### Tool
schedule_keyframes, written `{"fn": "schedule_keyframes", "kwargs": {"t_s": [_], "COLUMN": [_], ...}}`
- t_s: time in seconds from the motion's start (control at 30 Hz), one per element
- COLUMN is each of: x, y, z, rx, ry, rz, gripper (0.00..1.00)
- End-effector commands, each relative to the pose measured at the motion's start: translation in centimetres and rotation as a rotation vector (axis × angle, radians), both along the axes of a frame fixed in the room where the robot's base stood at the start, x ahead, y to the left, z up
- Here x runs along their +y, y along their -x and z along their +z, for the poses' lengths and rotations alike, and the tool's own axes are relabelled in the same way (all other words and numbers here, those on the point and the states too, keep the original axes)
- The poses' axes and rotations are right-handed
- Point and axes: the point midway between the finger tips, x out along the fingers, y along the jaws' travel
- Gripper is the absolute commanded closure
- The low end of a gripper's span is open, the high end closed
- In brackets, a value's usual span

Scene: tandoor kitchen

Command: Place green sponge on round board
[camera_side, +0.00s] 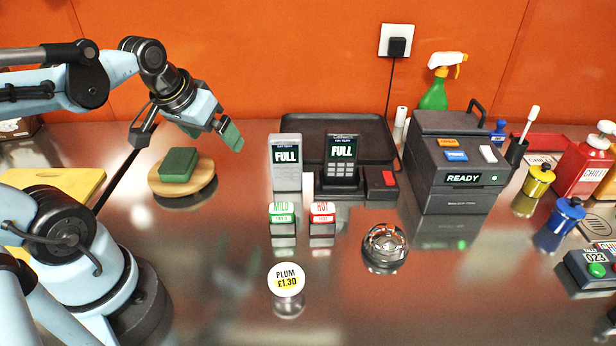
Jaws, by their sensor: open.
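The green sponge (178,164) is a dark green block. It lies flat on the round board (206,186), a light wooden disc at the left of the worktop. My gripper (186,140) is open above the sponge, with one finger to the left and the other to the right. There is a visible gap between the gripper and the sponge. The right fingertip looks greenish. Nothing is between the fingers.
A yellow cutting board (70,182) lies left of the round board, partly behind my arm. A black tray (290,128) and two card readers showing FULL (286,160) stand to the right. The steel counter in front of the round board is clear.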

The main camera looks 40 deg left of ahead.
Motion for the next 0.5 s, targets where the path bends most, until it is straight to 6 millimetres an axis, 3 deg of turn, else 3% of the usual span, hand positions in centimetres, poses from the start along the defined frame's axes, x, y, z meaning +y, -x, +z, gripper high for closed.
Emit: {"fn": "schedule_keyframes", "kwargs": {"t_s": [0.03, 0.2, 0.3, 0.5], "x": [-2.2, -7.0, -8.4, -8.9], "y": [-0.6, -1.4, -1.5, -1.6], "z": [-0.2, -0.4, -0.4, -0.4], "rx": [-0.027, -0.102, -0.126, -0.135], "ry": [-0.009, -0.024, -0.026, -0.028], "rz": [-0.083, -0.264, -0.316, -0.334], "gripper": [0.04, 0.04, 0.04, 0.04]}}
